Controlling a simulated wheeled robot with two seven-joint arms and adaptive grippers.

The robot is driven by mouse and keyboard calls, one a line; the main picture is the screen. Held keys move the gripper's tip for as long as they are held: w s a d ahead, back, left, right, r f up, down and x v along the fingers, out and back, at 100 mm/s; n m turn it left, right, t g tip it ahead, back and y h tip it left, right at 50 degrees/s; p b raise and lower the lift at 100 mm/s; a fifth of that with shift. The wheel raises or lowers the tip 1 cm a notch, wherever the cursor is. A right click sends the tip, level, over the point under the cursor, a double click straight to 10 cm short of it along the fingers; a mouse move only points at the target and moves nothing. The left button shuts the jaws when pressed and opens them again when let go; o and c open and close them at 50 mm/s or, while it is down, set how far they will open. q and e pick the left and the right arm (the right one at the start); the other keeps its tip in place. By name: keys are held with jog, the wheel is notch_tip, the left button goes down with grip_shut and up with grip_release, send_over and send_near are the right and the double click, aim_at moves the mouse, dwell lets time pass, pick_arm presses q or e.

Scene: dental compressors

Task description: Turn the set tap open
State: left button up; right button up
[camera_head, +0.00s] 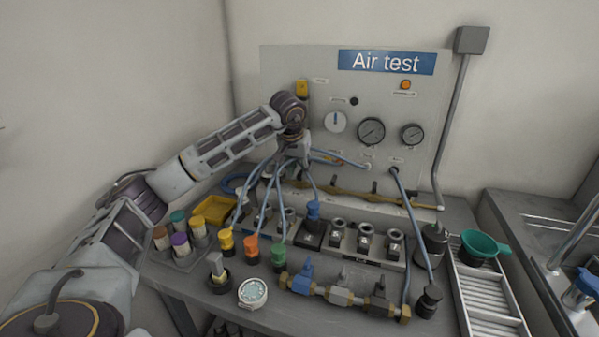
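My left arm reaches in from the left. My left gripper (293,152) is in front of the lower left of the Air test panel (275,80), above the bench. Its fingertips are small and partly hidden, so I cannot tell whether they are open. A blue-handled tap (302,273) sits on a brass manifold (340,293) at the bench front. The small labels are unreadable, so I cannot tell which is the set tap. My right gripper is out of view.
Blue hoses (414,215) run between the panel and the bench fittings. Two gauges (371,131) are on the panel. Coloured capped containers (181,245) and a yellow tray (213,210) stand at left. A green funnel (484,244) and a sink (555,235) are at right.

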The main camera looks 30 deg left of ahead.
pick_arm(q)
jog(key=shift+w+f, duration=0.2)
jog(key=shift+f, duration=0.3)
jog(key=shift+c, duration=0.3)
grip_shut()
